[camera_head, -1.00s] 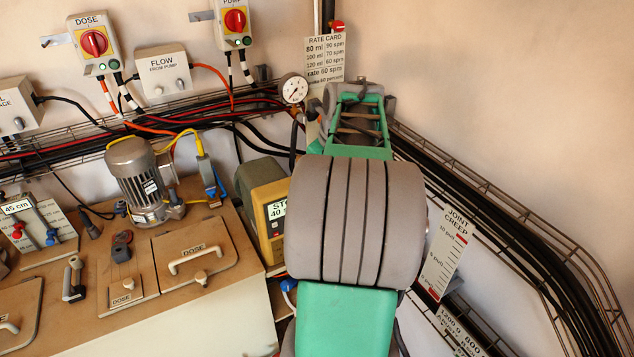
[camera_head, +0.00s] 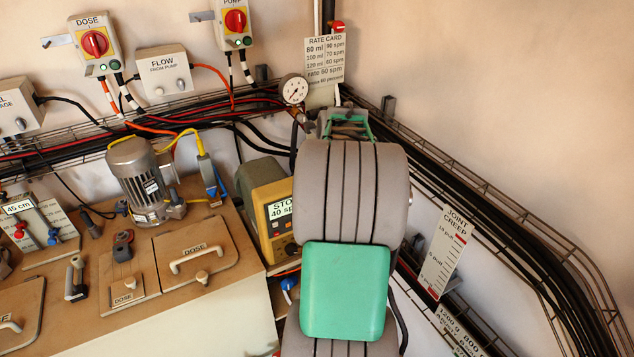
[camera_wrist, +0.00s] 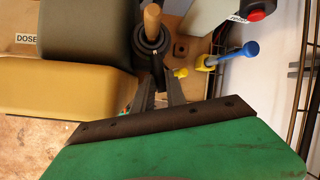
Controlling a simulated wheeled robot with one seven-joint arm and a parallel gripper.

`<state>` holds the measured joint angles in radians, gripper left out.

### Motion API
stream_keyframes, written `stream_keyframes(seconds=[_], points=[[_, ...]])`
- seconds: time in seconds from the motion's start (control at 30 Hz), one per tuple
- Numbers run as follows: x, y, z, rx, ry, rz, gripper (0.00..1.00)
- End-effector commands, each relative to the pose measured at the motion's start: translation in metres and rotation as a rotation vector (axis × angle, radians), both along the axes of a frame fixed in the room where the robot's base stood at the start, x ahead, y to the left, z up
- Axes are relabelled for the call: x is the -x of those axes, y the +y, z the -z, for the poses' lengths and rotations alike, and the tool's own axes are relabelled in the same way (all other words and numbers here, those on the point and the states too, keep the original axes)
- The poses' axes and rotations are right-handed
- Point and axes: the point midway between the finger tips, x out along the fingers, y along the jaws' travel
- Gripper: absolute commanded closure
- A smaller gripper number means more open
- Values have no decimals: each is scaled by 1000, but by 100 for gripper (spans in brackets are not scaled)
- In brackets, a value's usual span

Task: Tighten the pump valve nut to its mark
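The pump (camera_head: 264,196), an olive and tan body with a lit display, stands at the middle in the head view, partly behind my arm. In the wrist view its olive part (camera_wrist: 85,38) and tan part (camera_wrist: 60,90) fill the left. A round black fitting (camera_wrist: 141,40) with a wooden peg (camera_wrist: 152,18) sits beside the olive part; I cannot tell whether it is the valve nut. My gripper (camera_wrist: 156,68) has its dark fingers at this fitting's lower side. Their tips blend with it, so the grip is unclear. No mark is readable. My arm hides the gripper in the head view.
A blue-ended lever (camera_wrist: 250,49) and a yellow knob (camera_wrist: 181,73) lie right of the fingers, below a red button (camera_wrist: 257,13). Wire cable trays (camera_head: 480,180) run along the right wall. A pressure gauge (camera_head: 294,89) and a motor (camera_head: 143,180) stand near the pump.

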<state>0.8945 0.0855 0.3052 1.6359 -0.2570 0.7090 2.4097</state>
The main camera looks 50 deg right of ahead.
Motion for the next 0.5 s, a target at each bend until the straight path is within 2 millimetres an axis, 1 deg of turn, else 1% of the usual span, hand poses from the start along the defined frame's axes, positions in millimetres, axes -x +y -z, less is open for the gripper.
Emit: stream_keyframes(seconds=[0.03,0.17,0.2,0.5], points=[[0,0,0,0,0,0,88],[0,0,0,0,0,0,99],[0,0,0,0,0,0,100],[0,0,0,0,0,0,100]])
